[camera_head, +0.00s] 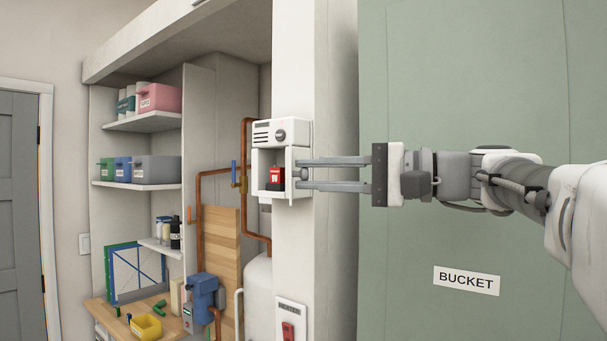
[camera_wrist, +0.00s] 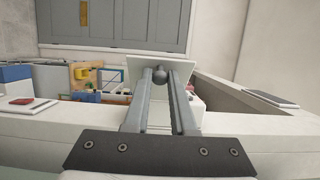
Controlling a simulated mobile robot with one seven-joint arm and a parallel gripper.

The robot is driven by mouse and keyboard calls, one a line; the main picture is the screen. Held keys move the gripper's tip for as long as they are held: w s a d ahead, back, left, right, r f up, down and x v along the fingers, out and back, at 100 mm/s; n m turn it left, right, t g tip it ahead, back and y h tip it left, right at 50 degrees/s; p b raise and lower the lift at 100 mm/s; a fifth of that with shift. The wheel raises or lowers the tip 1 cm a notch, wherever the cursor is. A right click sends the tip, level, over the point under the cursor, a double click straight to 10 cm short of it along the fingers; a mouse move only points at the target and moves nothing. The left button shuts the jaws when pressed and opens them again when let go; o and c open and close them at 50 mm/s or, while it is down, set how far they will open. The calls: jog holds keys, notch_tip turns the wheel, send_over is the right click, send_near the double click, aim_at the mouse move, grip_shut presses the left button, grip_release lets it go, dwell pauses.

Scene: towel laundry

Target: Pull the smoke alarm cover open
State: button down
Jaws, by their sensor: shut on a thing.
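The smoke alarm (camera_head: 281,133) is a white box on the narrow white wall post, with a grille and a round grey knob on its upper part. Its lower part stands open and shows a red block (camera_head: 276,177) inside. The white cover (camera_wrist: 140,65) stands out from the box in the wrist view. My gripper (camera_head: 300,174) reaches in from the right at the cover's edge. Its two long grey fingers are shut on the cover's round grey knob (camera_wrist: 160,75). Part of the cover is hidden behind the fingers.
A green panel labelled BUCKET (camera_head: 467,281) stands right of the post, behind my arm. A HEATER switch (camera_head: 291,325) is low on the post. Left are copper pipes (camera_head: 246,180), shelves with bins (camera_head: 156,169) and a workbench with a yellow tray (camera_head: 146,327).

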jog(key=shift+d, duration=0.1)
jog(key=shift+w+d+n+g+y+p, duration=0.3)
jog(key=shift+d+n+g+p, duration=0.35)
jog(key=shift+g, duration=0.35)
jog(key=shift+a, duration=0.2)
jog(key=c, duration=0.7)
grip_release()
jog(key=shift+c, duration=0.2)
jog(key=shift+d, duration=0.1)
jog(key=b+v, duration=0.1)
jog(key=v, duration=0.6)
jog(key=shift+d, duration=0.2)
jog(key=shift+s, duration=0.1)
